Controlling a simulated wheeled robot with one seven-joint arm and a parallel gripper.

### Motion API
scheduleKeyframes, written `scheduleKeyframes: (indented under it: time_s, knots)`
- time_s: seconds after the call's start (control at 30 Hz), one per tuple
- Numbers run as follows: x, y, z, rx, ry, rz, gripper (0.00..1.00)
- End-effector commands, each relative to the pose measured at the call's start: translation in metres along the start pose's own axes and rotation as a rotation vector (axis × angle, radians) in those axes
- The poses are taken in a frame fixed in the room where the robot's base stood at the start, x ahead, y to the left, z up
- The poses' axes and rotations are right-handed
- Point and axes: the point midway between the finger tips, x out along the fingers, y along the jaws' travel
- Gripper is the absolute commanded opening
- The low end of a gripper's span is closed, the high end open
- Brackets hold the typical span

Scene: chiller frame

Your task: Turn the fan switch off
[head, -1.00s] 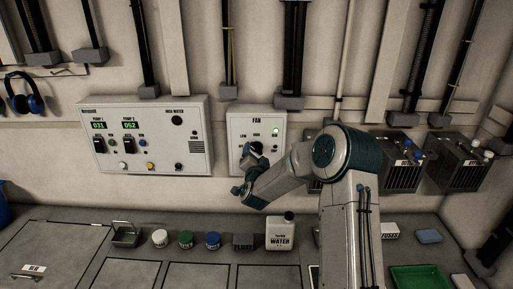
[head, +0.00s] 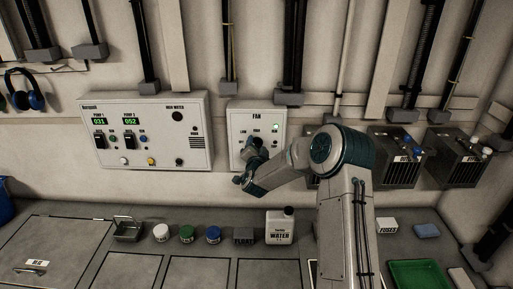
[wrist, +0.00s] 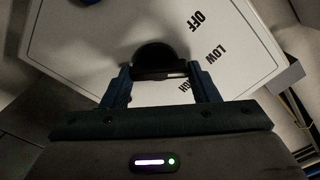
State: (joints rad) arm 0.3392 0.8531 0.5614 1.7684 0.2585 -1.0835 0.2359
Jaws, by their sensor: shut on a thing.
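The fan box (head: 235,150) is a white box on the wall, marked FAN, with a lit green lamp (head: 276,126) at its upper right. My gripper (head: 256,141) is at the front of this box and covers much of its middle. In the wrist view my gripper (wrist: 160,82) is shut on the black fan switch (wrist: 155,55), a round knob between the two fingers. The OFF and LOW labels show to the right of the knob; HIGH is partly covered by a finger. Which label the knob points at cannot be told.
A larger pump panel (head: 150,110) with displays and switches is left of the fan box. Dark vented boxes (head: 398,160) hang to the right, behind my arm. Below, the counter holds several jars, a white water jug (head: 280,232) and a green tray (head: 415,272).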

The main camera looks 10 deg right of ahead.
Motion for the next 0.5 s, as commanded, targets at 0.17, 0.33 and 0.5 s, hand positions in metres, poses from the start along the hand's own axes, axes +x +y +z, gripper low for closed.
scheduleKeyframes:
  time_s: [0.17,0.33,0.5]
  knots:
    - [-0.0001,0.001,0.0014,-0.033,0.002,-0.001,0.32]
    - [-0.0004,0.0016,0.0037,-0.117,0.003,-0.004,0.32]
    - [-0.0005,0.0019,0.0053,-0.249,0.004,-0.004,0.32]
